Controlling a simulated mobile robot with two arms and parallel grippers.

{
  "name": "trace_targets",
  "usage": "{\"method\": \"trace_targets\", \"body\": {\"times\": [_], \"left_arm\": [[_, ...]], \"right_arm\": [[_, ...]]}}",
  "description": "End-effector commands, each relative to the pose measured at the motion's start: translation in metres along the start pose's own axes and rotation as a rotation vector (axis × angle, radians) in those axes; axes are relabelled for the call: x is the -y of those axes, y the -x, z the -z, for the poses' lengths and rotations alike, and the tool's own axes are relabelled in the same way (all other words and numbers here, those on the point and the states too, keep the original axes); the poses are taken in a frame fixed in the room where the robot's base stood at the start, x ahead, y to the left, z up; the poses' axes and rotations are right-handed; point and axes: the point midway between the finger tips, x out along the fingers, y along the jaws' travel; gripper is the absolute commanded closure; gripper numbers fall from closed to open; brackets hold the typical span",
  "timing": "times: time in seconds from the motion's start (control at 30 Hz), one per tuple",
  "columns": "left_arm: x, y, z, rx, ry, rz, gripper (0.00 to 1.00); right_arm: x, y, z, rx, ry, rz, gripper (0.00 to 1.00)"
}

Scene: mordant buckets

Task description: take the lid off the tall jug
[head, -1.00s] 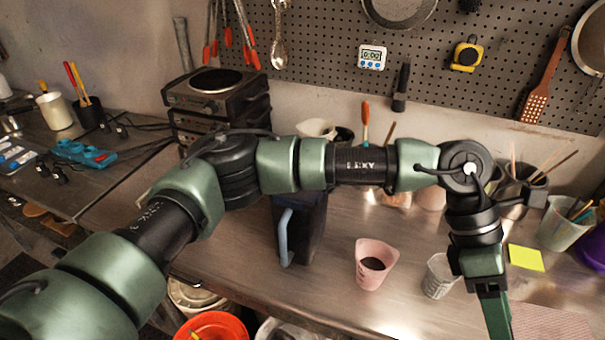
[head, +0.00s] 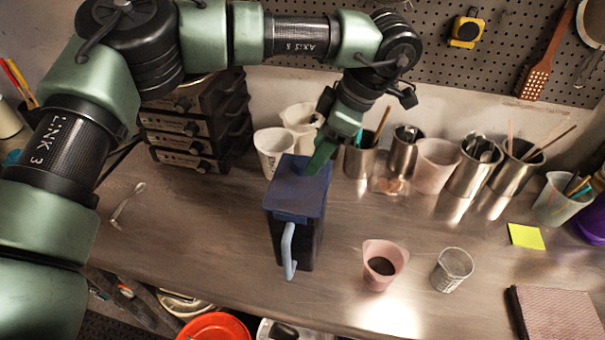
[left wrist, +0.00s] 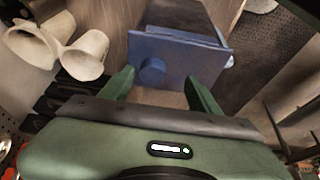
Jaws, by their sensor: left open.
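The tall jug (head: 305,240) is a dark blue, box-shaped vessel standing upright on the metal bench, with a light blue handle (head: 288,250) towards me. Its flat blue lid (head: 297,190) sits on top. In the left wrist view the lid (left wrist: 190,60) shows a round knob (left wrist: 152,71), and the jug's side (left wrist: 185,14) is beyond it. My left gripper (head: 320,160) is over the lid's far right part in the head view. Its fingers (left wrist: 160,78) are apart and empty, one to each side of the knob. I cannot tell whether they touch the lid. My right gripper is out of view.
A pink cup (head: 383,265) and a clear measuring cup (head: 452,270) stand right of the jug. White beakers (head: 273,150) are close behind it, and steel tool pots (head: 474,165) stand along the wall. A spoon (head: 128,203) lies left on otherwise clear bench.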

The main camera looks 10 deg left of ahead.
Motion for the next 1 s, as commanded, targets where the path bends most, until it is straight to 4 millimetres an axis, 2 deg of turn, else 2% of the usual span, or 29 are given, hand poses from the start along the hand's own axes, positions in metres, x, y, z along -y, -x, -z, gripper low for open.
{"method": "trace_targets", "body": {"times": [0.03, 0.1, 0.17, 0.4, 0.5, 0.7, 0.73, 0.83, 1.0], "left_arm": [[-0.001, -0.004, 0.006, -0.002, 0.003, 0.006, 0.38], [-0.002, -0.016, 0.006, -0.002, 0.001, 0.006, 0.38], [-0.002, -0.024, 0.006, 0.0, 0.002, 0.004, 0.38], [-0.002, -0.035, 0.004, 0.002, 0.002, 0.002, 0.38], [-0.002, -0.035, 0.004, 0.002, 0.003, 0.002, 0.38], [-0.002, -0.035, 0.004, 0.002, 0.003, 0.002, 0.94], [-0.002, -0.035, 0.004, 0.002, 0.003, 0.002, 1.0], [-0.002, -0.035, 0.004, 0.002, 0.003, 0.002, 1.0], [-0.002, -0.034, 0.004, 0.002, 0.003, 0.002, 1.0]], "right_arm": [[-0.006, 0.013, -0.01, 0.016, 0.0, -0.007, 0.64], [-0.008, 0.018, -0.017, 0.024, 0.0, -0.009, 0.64], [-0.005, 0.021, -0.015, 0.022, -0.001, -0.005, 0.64], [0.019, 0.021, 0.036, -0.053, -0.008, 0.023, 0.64], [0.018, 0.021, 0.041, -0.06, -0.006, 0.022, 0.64], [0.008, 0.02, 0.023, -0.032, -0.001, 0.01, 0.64], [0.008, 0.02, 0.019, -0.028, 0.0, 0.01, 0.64], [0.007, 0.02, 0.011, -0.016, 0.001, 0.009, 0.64], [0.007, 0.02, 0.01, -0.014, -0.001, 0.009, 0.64]]}}
